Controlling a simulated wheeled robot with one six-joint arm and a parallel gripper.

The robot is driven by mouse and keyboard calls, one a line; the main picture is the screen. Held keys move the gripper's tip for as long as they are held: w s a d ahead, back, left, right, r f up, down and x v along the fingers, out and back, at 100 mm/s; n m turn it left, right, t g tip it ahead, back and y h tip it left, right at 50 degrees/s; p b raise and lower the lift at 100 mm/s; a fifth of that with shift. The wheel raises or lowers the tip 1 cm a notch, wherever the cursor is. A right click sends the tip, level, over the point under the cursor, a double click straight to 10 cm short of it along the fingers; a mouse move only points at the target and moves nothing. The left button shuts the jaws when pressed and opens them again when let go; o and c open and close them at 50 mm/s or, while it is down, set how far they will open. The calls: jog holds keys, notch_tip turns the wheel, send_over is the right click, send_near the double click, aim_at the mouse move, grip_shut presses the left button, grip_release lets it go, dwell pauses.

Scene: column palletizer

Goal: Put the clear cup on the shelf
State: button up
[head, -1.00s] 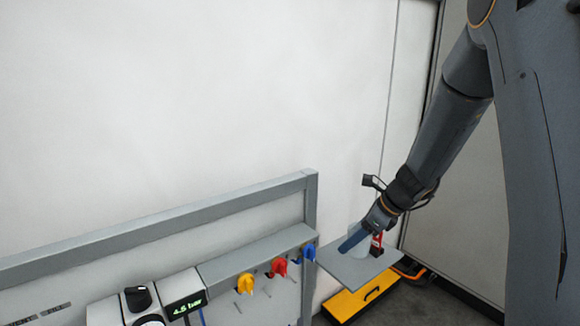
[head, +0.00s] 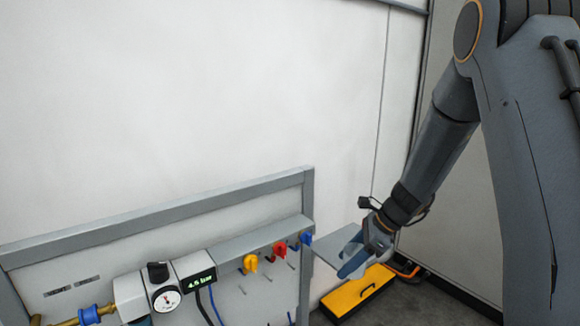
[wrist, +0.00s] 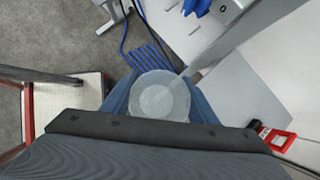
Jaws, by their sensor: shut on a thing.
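The clear cup (wrist: 160,97) is held between the two blue fingers of my gripper (wrist: 160,105) in the wrist view, seen from above. In the head view my gripper (head: 346,262) is at the near side of the grey shelf plate (head: 328,246), and I cannot make out the cup there. In the wrist view the shelf (wrist: 235,100) lies to the right of the cup, which overlaps its left edge in the picture. I cannot tell the height between them. A red and white item (wrist: 277,138) is at the shelf's right end; my gripper hides it in the head view.
A yellow case (head: 357,295) lies on the floor below. Blue hoses (wrist: 152,58) hang near the cup in the wrist view. A white wall is behind.

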jog(key=s+d+f+n+g+h, duration=0.3)
jog(key=s+f+n+g+h, duration=0.3)
jog(key=f+n, duration=0.7)
jog(key=shift+s+d+n+g+h, duration=0.25)
jog(key=shift+s+n+g, duration=0.75)
jog(key=shift+s+n, duration=2.1)
jog(key=shift+w+n, duration=0.7)
jog(key=shift+w, duration=0.1)
